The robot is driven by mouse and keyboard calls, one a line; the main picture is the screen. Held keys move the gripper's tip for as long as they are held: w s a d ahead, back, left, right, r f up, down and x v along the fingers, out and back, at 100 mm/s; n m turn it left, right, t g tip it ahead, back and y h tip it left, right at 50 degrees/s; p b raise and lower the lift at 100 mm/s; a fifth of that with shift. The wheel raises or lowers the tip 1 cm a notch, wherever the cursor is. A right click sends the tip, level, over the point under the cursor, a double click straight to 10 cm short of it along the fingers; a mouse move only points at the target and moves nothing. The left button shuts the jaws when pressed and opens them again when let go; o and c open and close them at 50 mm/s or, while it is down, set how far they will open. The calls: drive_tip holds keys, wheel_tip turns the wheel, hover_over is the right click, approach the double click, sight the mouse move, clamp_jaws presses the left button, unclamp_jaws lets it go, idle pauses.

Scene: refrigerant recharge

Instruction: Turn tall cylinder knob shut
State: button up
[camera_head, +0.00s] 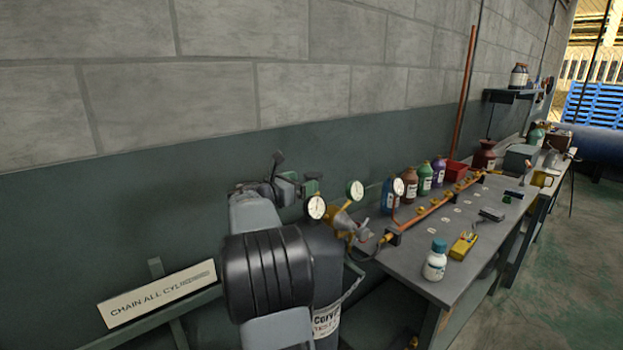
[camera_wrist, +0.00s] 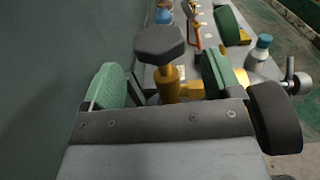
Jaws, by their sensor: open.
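In the wrist view a dark, many-sided knob (camera_wrist: 160,42) sits on a brass valve stem (camera_wrist: 169,84). My gripper (camera_wrist: 162,80) is open, with one green pad left of the stem and one right of it. The knob's top shows between and slightly beyond the pads, with a gap on the left; contact on the right cannot be told. In the head view my gripper (camera_head: 291,188) is over the grey tall cylinder (camera_head: 328,270), which is partly hidden behind my arm. Brass fittings (camera_head: 343,220) show beside the gripper.
Gauges (camera_head: 316,207) stand close to the right of my gripper. A workbench (camera_head: 410,262) holds a copper manifold (camera_head: 440,206), several bottles and a white bottle (camera_head: 435,260). The wall (camera_head: 120,215) is close behind; a sign (camera_head: 157,293) is at lower left.

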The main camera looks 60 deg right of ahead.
sight(306, 180)
drive_tip(key=shift+x, duration=2.1)
drive_tip(key=shift+p, duration=0.35)
drive_tip(key=c, duration=0.9)
